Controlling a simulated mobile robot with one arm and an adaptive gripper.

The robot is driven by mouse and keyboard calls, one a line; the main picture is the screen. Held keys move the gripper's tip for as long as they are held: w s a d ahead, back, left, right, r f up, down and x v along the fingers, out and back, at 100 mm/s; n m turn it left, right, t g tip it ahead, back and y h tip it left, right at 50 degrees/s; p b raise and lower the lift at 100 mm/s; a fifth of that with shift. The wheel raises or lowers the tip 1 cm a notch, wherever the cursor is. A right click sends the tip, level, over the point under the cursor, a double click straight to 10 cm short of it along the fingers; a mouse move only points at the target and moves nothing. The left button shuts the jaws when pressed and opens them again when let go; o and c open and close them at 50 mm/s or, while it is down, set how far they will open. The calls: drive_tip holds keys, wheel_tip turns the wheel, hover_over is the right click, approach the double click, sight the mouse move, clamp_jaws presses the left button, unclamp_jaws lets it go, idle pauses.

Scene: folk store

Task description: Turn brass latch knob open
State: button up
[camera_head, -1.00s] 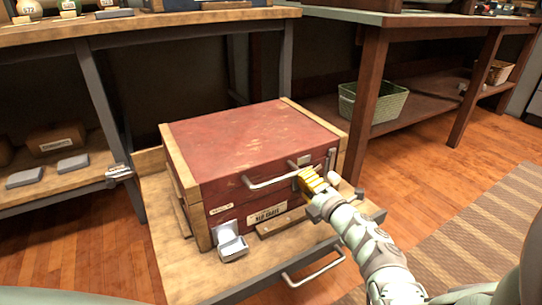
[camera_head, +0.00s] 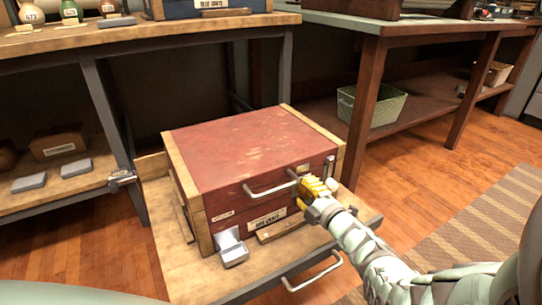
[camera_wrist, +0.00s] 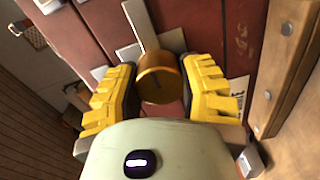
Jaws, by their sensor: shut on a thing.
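The brass latch knob (camera_wrist: 158,80) is a round brass piece between the yellow fingers of my gripper (camera_wrist: 157,92) in the wrist view. The fingers are shut on it, one on each side. In the head view my gripper (camera_head: 318,188) is at the front right of the red crate (camera_head: 245,150) and hides the knob. A flat grey metal plate (camera_wrist: 139,22) runs up from behind the knob in the wrist view. How far the knob is turned cannot be told.
A metal bar handle (camera_head: 270,189) is on the crate's front, left of my gripper. The crate stands on a wooden cart (camera_head: 165,245) with a lower handle (camera_head: 313,273). A green basket (camera_head: 372,105) sits on a shelf at right. Floor at right is open.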

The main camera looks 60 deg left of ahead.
drive_tip(key=shift+r, duration=0.1)
drive_tip(key=o, duration=1.2)
drive_tip(key=shift+s, duration=0.1)
drive_tip(key=shift+o, duration=0.2)
drive_tip(key=shift+d, duration=0.1)
drive_tip(key=d, duration=1.1)
drive_tip(key=shift+s+d, duration=0.35)
drive_tip(key=shift+s, duration=0.1)
